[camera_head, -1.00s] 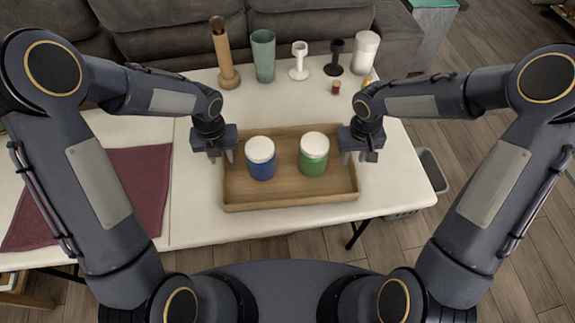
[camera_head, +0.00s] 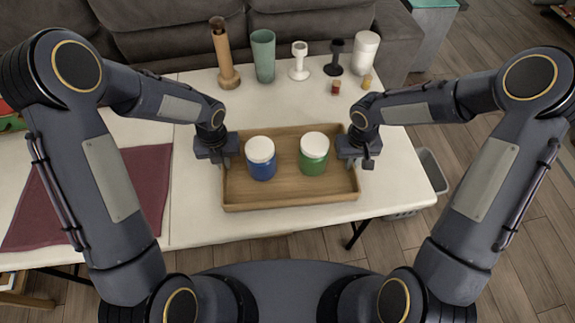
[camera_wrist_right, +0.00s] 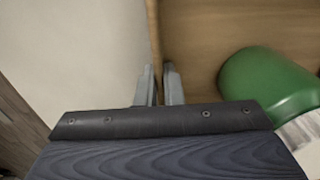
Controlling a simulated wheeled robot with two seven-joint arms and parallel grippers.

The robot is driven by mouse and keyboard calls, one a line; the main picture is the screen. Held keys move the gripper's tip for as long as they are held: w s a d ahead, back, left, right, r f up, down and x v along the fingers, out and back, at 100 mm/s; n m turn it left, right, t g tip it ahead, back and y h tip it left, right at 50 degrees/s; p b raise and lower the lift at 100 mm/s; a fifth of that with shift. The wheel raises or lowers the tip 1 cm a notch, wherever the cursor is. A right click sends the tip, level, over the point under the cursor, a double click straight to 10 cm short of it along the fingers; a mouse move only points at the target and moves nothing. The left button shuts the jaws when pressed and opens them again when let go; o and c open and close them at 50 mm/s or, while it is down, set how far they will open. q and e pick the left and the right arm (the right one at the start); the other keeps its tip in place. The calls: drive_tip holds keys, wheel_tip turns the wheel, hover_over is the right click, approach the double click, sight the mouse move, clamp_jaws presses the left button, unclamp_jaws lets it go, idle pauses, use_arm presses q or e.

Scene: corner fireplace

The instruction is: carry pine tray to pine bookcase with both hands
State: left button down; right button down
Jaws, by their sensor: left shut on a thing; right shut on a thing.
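The pine tray (camera_head: 290,201) lies on the white table and holds a blue jar (camera_head: 262,168) and a green jar (camera_head: 313,160), both with white lids and upright. My left gripper (camera_head: 226,162) is shut on the tray's left wall. My right gripper (camera_head: 356,162) is shut on the tray's right wall. In the right wrist view the fingers (camera_wrist_right: 159,88) stand on either side of the tray wall (camera_wrist_right: 153,40), with the green jar (camera_wrist_right: 268,88) to the right. I cannot make out the pine bookcase for certain.
A brown bottle-like piece (camera_head: 224,60), a green vase (camera_head: 263,55), white and black holders (camera_head: 299,62) and a white cylinder (camera_head: 365,52) stand along the table's back. A maroon cloth (camera_head: 130,190) lies left. A grey sofa (camera_head: 180,30) is behind; a bin (camera_head: 432,172) stands right.

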use_arm(q)
drive_tip(key=shift+r, duration=0.15)
use_arm(e)
drive_tip(key=shift+r, duration=0.15)
